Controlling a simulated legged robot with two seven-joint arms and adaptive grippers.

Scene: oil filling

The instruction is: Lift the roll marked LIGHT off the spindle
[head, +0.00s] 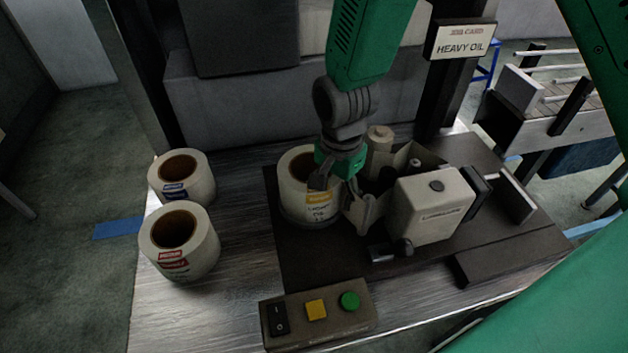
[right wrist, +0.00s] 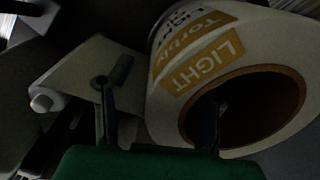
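The LIGHT roll (head: 297,203) is a white label roll with a yellow band, sitting on the dark machine plate left of the white labeller unit. In the right wrist view its yellow LIGHT print and brown core show on the roll (right wrist: 165,115). My right gripper (head: 342,197) is down at the roll's right side, fingers apart. In the right wrist view one finger of my right gripper (right wrist: 158,118) reaches into the core opening and the other is outside the roll, with a gap to its wall. The spindle is mostly hidden. My left gripper is not in view.
Two other rolls stand at the left: one with a blue label (head: 190,178), one with a red label (head: 190,250). A button box (head: 318,318) is at the front. The labeller unit (head: 432,212) stands close to the right. A HEAVY OIL sign (head: 461,41) is at the back.

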